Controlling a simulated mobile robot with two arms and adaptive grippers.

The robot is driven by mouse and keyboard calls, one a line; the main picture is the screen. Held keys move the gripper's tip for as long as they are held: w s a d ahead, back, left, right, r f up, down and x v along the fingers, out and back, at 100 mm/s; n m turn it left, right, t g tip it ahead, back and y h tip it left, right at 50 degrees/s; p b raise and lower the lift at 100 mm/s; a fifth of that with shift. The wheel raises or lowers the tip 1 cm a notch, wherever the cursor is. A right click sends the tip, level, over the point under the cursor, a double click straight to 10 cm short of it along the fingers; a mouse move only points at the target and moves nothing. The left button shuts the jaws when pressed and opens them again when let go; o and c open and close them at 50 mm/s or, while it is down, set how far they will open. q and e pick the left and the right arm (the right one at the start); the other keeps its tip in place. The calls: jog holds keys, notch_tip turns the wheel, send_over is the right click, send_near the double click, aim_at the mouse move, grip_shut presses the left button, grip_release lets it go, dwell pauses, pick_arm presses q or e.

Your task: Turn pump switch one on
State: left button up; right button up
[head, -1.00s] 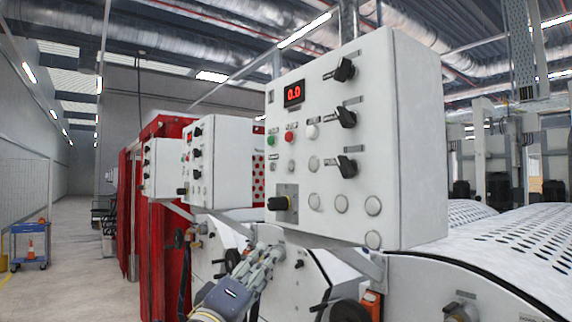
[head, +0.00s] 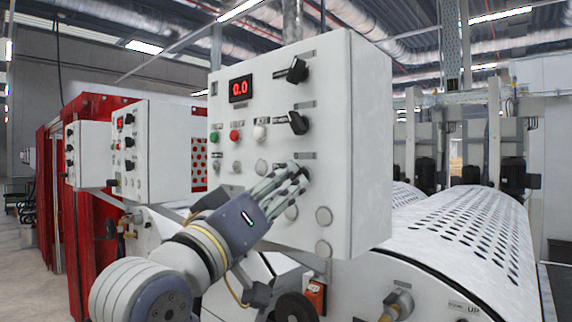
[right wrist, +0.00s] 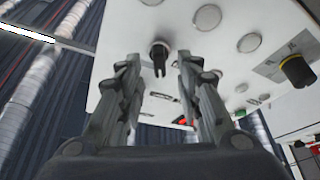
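The white control panel (head: 335,215) carries a column of black rotary switches: a top one (head: 297,70), a middle one (head: 298,122) and a lowest one (head: 305,173), partly hidden behind my fingers. Their labels are too small to read. My right gripper (head: 292,178) is at the lowest switch. In the right wrist view my right gripper (right wrist: 158,62) is open, its fingers on either side of a black switch (right wrist: 159,54), with gaps visible. I cannot tell whether the fingertips touch the panel. My left gripper is not in view.
The panel has a red display (head: 240,88) reading 0.0 and several round buttons. A yellow-and-black knob (right wrist: 297,70) shows in the right wrist view. Perforated rollers (head: 460,240) lie right of the panel. More panels and red curtains (head: 92,225) stand left.

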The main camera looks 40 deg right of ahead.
aim_at(296, 175)
jog(key=shift+p+x, duration=0.5)
jog(key=shift+x, duration=0.9)
grip_shut()
